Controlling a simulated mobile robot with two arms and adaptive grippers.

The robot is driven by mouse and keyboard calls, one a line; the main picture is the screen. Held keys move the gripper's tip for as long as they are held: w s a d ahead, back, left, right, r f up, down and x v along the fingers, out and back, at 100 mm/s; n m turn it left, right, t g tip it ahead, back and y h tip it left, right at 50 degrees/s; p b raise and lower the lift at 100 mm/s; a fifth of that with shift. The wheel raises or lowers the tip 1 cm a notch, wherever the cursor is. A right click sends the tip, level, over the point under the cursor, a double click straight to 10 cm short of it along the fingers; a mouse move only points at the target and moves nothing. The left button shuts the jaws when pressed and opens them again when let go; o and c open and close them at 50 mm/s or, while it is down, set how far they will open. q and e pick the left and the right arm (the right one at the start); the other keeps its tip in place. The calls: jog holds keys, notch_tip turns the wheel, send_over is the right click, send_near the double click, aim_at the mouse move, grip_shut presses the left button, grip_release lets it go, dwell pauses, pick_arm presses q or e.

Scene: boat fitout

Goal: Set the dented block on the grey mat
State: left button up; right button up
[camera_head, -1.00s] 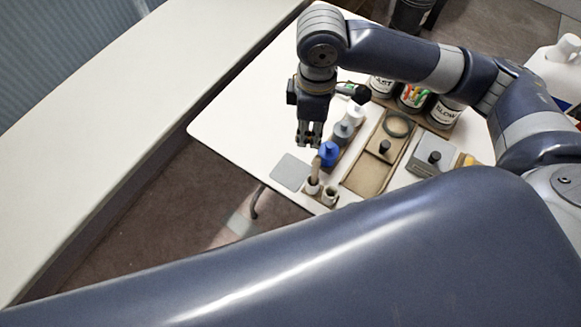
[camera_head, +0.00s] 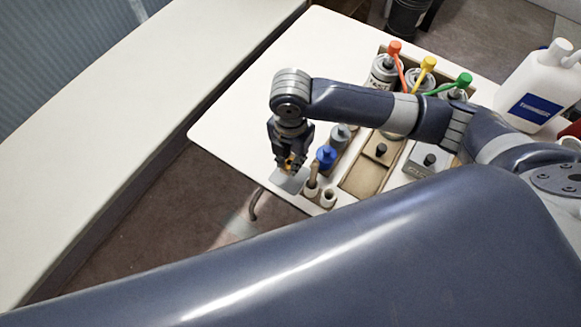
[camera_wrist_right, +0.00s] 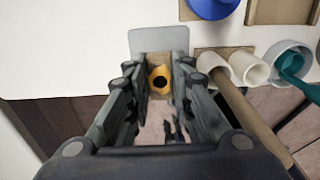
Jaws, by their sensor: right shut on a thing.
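The yellow-orange block with a round dark dent (camera_wrist_right: 160,80) is between the fingers of my right gripper, which is shut on it. In the head view my right gripper (camera_head: 289,164) points down over the grey mat (camera_head: 284,184), partly covering it, with a bit of yellow at its fingertips. In the right wrist view the grey mat (camera_wrist_right: 158,38) lies just beyond the block. I cannot tell whether the block touches the mat or hangs above it. My left gripper is not in view.
A blue-capped bottle (camera_head: 326,157) and small pale cups (camera_head: 328,196) stand close right of the gripper. A wooden tray (camera_head: 362,185), a grey box (camera_head: 428,160) and a white jug (camera_head: 538,92) are further right. The white table's edge runs close to the mat; its far left part is clear.

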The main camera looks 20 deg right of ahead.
jog(key=shift+f, duration=2.6)
jog(key=o, duration=0.8)
jog(key=shift+f, duration=0.15)
jog(key=shift+c, duration=0.2)
jog(key=shift+r, duration=0.3)
notch_tip(320, 180, up, 12)
jog(key=shift+f, duration=0.1)
